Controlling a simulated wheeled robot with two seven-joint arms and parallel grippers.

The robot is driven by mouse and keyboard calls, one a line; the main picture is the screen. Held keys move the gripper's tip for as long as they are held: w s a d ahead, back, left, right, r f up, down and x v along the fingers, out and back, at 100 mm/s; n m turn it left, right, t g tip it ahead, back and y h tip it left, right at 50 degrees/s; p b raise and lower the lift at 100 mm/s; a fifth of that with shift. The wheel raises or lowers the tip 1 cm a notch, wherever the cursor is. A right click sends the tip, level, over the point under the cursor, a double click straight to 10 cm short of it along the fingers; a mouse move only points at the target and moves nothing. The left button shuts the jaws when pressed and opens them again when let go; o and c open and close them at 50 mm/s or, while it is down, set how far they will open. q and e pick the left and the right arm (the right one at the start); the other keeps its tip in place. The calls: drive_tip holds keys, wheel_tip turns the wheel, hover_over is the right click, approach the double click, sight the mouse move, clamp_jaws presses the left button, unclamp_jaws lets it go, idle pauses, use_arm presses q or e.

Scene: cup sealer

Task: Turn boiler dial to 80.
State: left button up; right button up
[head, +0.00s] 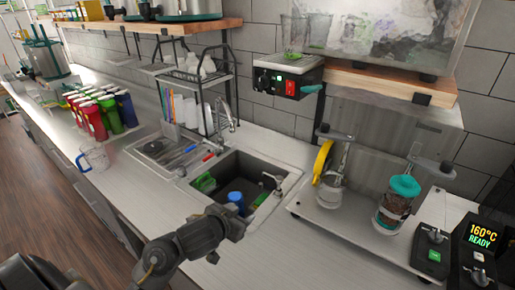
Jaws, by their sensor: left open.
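A black control unit (474,255) at the lower right edge has a lit display reading 160°C READY. A smaller dark block (432,250) with a knob on top and a green light stands beside it. A steel vessel with teal trim (45,55), possibly the boiler, stands at the far left back. No dial marked 80 can be made out. My left gripper (238,224) is at the front of the sink, above the counter edge, far from both the control unit and the vessel. It is open, and I see nothing held in it. My right gripper is not in view.
The sink (262,178) holds a blue cup and green items. A wire rack (200,90) stands behind it. Colored bottles (92,118) and a clear jug (94,156) are at left. A sealed teal-lidded cup (396,205) stands at right. A shelf (390,80) overhangs.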

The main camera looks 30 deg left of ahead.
use_arm(q)
drive_tip(key=w+a+r+t+h, duration=0.1)
drive_tip(key=w+r+t, duration=0.15)
drive_tip(key=r, duration=0.35)
drive_tip(key=w+a+r+t, duration=0.1)
drive_tip(key=w+r, duration=0.3)
drive_tip(key=r, duration=0.3)
drive_tip(key=w+a+r+t+h, duration=0.1)
drive_tip(key=w+a+r, duration=0.15)
drive_tip(key=r, duration=0.35)
drive_tip(key=t, duration=0.2)
approach(260, 82)
drive_tip(key=shift+g+h, duration=0.25)
drive_tip(key=shift+h, duration=0.15)
drive_tip(key=w, duration=0.7)
drive_tip(key=shift+w+d+r, duration=0.1)
drive_tip(key=shift+w+d, duration=0.25)
drive_tip(key=shift+w, duration=0.5)
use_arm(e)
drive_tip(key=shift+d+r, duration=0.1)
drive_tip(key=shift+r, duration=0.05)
use_arm(q)
drive_tip(key=c, duration=0.9)
drive_tip(key=shift+c, duration=0.2)
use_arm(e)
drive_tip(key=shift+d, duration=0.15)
